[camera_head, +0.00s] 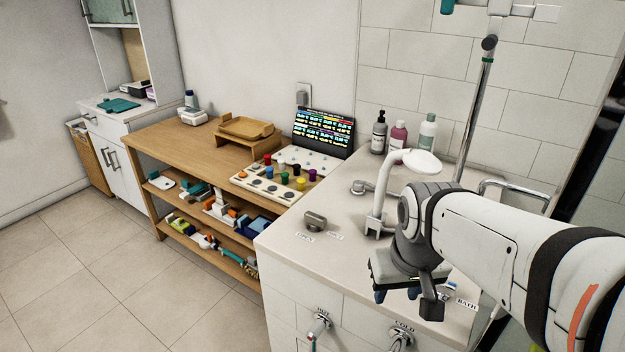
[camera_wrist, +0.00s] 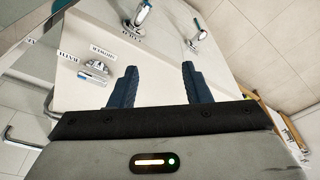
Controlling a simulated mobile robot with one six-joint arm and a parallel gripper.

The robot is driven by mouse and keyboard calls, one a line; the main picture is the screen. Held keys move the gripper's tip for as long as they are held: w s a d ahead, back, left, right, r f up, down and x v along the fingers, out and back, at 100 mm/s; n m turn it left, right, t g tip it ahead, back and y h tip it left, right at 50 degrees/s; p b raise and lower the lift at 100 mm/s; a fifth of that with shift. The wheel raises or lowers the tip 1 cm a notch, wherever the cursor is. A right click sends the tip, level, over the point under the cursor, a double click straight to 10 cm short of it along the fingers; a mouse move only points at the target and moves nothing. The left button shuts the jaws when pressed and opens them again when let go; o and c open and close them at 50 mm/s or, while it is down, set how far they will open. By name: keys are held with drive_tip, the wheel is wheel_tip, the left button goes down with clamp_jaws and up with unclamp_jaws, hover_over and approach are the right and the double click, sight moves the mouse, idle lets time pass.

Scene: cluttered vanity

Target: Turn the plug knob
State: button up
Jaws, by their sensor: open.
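My gripper (camera_head: 397,296) is at the right front of the counter, pointing down, well to the right of this knob. In the wrist view my gripper (camera_wrist: 159,70) has two blue fingers spread apart with nothing between them. I cannot make out the plug knob in the wrist view. A different metal knob (camera_wrist: 93,70) lies left of the fingers there, by the BATH label.
The HOT tap (camera_head: 321,322) and COLD tap (camera_head: 401,338) stick out from the counter's front. A curved white spout (camera_head: 384,190) rises between my arm and the back wall. Bottles (camera_head: 398,137) stand behind. The counter around the grey knob is clear.

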drive_tip(key=w+a+r+n+p, duration=0.2)
drive_tip(key=w+r+n+p, duration=0.15)
drive_tip(key=w, duration=0.75)
drive_tip(key=n+g+p, duration=0.2)
drive_tip(key=n+p, duration=0.4)
drive_tip(key=n, duration=0.1)
hover_over(315, 215)
wheel_tip(315, 215, down, 7)
drive_tip(key=shift+d+f, duration=0.15)
drive_tip(key=shift+f, duration=0.3)
wheel_tip(315, 215, down, 8)
drive_tip(key=shift+r+p, duration=0.25)
drive_tip(key=shift+p, duration=0.55)
drive_tip(key=shift+c, duration=0.4)
clamp_jaws()
